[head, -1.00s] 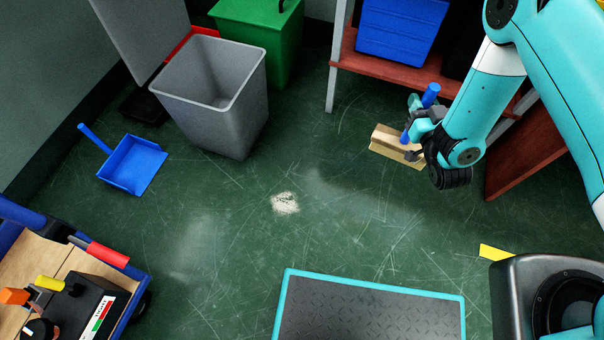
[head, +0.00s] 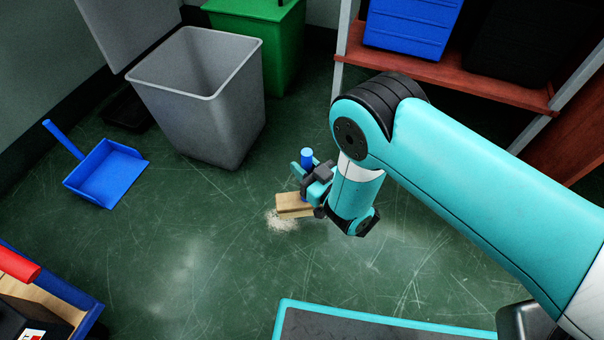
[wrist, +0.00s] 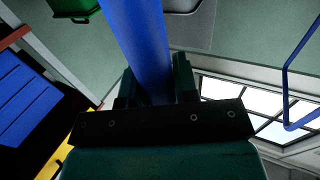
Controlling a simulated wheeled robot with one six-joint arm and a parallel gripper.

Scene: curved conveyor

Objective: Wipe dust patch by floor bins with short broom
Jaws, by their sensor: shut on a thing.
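The short broom (head: 292,206) has a pale wooden head and a blue handle. My gripper (head: 308,172) is shut on the blue handle, which stands about upright. In the wrist view the handle (wrist: 140,45) runs up between the two jaws (wrist: 155,88). The pale dust patch (head: 279,221) lies on the green floor. The broom head is over or against the patch's upper right side and hides part of it. I cannot tell whether the broom touches the floor.
A grey bin (head: 205,95) and a green bin (head: 262,40) stand behind the patch. A blue dustpan (head: 106,172) lies on the floor at left. A shelf (head: 440,70) with blue and black crates is at right. A platform (head: 370,325) lies in front.

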